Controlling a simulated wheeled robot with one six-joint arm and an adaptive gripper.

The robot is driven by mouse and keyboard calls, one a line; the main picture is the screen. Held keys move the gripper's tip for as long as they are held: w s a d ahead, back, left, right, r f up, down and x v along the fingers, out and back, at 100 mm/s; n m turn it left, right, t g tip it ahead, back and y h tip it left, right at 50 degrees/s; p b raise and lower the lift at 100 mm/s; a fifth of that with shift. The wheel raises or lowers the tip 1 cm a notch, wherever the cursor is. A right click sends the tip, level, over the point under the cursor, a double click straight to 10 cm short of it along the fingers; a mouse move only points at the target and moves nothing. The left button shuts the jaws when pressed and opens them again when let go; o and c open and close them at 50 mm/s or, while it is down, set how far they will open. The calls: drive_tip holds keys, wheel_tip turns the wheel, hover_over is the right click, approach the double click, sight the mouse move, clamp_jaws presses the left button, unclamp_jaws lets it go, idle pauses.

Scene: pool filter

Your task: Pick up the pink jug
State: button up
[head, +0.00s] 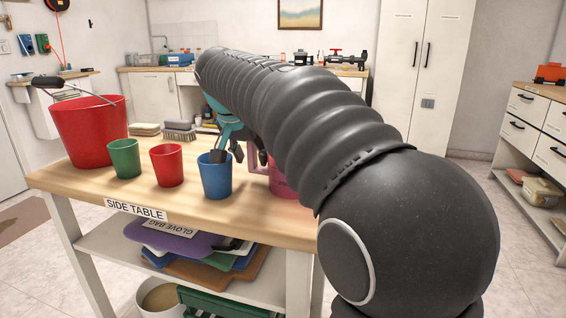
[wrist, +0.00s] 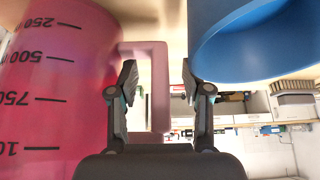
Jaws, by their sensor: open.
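The pink jug (head: 287,186) stands on the wooden side table, largely hidden behind my arm in the head view. In the wrist view the jug (wrist: 55,85) fills the left side, with dark volume marks on its wall. Its squared handle (wrist: 160,100) reaches towards the middle, between my fingers. My gripper (wrist: 160,80) is open, with one finger on each side of the handle's outer bar. I cannot tell whether either finger touches it. In the head view my gripper (head: 243,154) is above the table, between the blue cup and the jug.
The blue cup (head: 216,177) stands close beside my gripper; it also shows in the wrist view (wrist: 255,40). A red cup (head: 167,166), a green cup (head: 124,158) and a red bucket (head: 90,130) stand further left. A brush (head: 179,131) lies behind.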

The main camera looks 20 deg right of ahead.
drive_tip(key=shift+x, duration=0.75)
clamp_jaws()
drive_tip(key=shift+r, duration=0.1)
drive_tip(key=shift+r, duration=0.55)
wheel_tip(320, 180, up, 3)
drive_tip(key=shift+r+p, duration=0.15)
drive_tip(key=shift+p, duration=0.35)
drive_tip(key=s+d+r, duration=0.6)
drive_tip(key=s+d, duration=0.1)
drive_tip(key=d, duration=0.2)
drive_tip(key=shift+s+r, duration=0.3)
drive_tip(key=shift+s, duration=0.05)
